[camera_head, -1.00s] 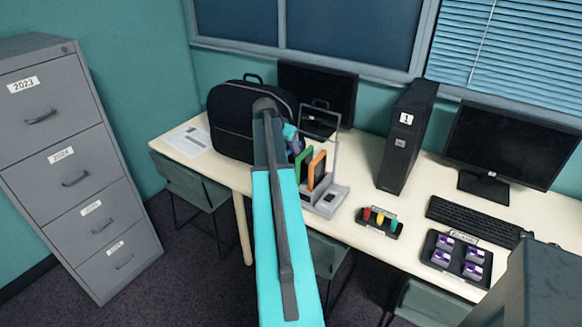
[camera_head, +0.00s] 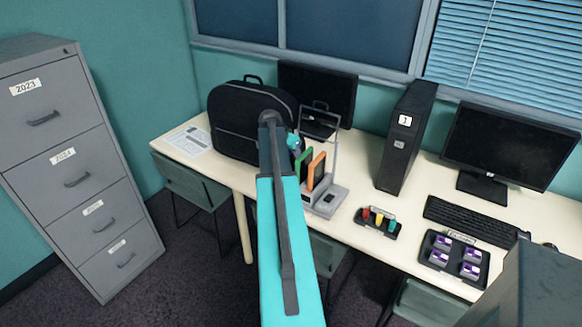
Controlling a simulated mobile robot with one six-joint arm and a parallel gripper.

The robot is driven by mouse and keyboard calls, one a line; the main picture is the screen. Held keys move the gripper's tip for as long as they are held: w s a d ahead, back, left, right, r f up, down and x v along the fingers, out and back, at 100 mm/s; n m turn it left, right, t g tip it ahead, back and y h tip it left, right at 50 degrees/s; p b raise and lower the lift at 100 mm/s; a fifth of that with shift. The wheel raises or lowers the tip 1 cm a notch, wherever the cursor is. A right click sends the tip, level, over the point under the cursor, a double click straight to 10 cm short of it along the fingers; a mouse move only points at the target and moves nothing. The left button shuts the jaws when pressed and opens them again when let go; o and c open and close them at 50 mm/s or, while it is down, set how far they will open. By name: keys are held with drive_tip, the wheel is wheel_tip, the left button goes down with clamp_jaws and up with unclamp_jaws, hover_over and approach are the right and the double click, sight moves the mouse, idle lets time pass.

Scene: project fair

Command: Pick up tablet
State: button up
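Two upright, thin tablet-like devices stand in a grey stand (camera_head: 328,203) on the desk. One has a green edge (camera_head: 305,160) and the other an orange edge (camera_head: 317,172). I cannot tell which one is the tablet of the task. My teal arm reaches from the bottom of the view toward the left side of the stand. A small teal part near the arm's end shows just above the green device. The fingers of my gripper are hidden behind the arm, so neither their opening nor any contact shows.
A black backpack (camera_head: 240,122) stands left of the stand, with papers (camera_head: 190,139) beyond it. A black computer tower (camera_head: 406,140), monitor (camera_head: 508,146), keyboard (camera_head: 470,220), coloured-piece holder (camera_head: 378,222) and dark tray (camera_head: 433,262) are to the right. A grey filing cabinet (camera_head: 70,150) is far left.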

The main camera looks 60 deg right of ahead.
idle(0.4)
clamp_jaws()
idle(1.3)
